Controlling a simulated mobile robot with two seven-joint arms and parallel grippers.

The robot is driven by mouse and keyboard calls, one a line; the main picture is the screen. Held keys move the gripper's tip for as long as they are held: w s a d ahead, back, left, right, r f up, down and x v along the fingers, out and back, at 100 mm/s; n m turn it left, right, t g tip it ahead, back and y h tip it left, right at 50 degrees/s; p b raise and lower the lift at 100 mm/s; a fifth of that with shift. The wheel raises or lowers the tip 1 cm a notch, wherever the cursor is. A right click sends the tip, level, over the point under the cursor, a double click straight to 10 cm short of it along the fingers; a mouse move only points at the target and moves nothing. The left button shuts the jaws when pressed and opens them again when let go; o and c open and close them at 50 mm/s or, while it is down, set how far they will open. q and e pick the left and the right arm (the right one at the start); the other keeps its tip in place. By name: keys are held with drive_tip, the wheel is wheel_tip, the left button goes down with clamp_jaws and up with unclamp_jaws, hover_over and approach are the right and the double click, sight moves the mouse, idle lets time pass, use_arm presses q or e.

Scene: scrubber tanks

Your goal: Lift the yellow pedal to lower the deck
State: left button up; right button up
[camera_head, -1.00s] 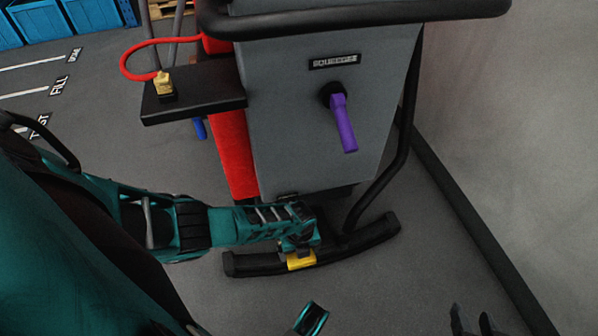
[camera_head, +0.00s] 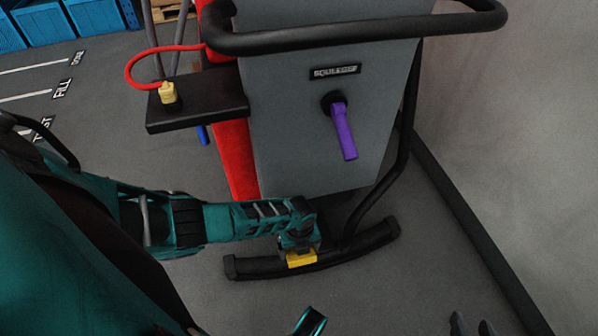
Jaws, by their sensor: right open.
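The yellow pedal (camera_head: 301,258) sits low on the black curved bar (camera_head: 362,247) at the foot of the grey machine (camera_head: 300,130). My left arm comes in from the left, and its wrist is right above the pedal. My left gripper (camera_head: 299,248) is at the pedal's upper edge. Its fingers are mostly hidden by the wrist, so I cannot tell whether they grip the pedal or only touch it. My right gripper (camera_head: 472,325) shows only as two dark fingertips at the bottom edge, apart and empty, away from the machine.
A purple lever (camera_head: 343,131) hangs under a label on the grey front. A black handle bar (camera_head: 370,33) crosses the top. A black shelf (camera_head: 197,100) with a yellow plug (camera_head: 168,92) juts left. A wall (camera_head: 520,150) stands at right. The floor in front is clear.

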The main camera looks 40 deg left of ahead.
use_arm(q)
drive_tip(key=o, duration=1.3)
drive_tip(key=shift+w+a, duration=0.1)
drive_tip(key=shift+c, duration=0.2)
wheel_tip(320, 180, up, 13)
drive_tip(key=p, duration=0.7)
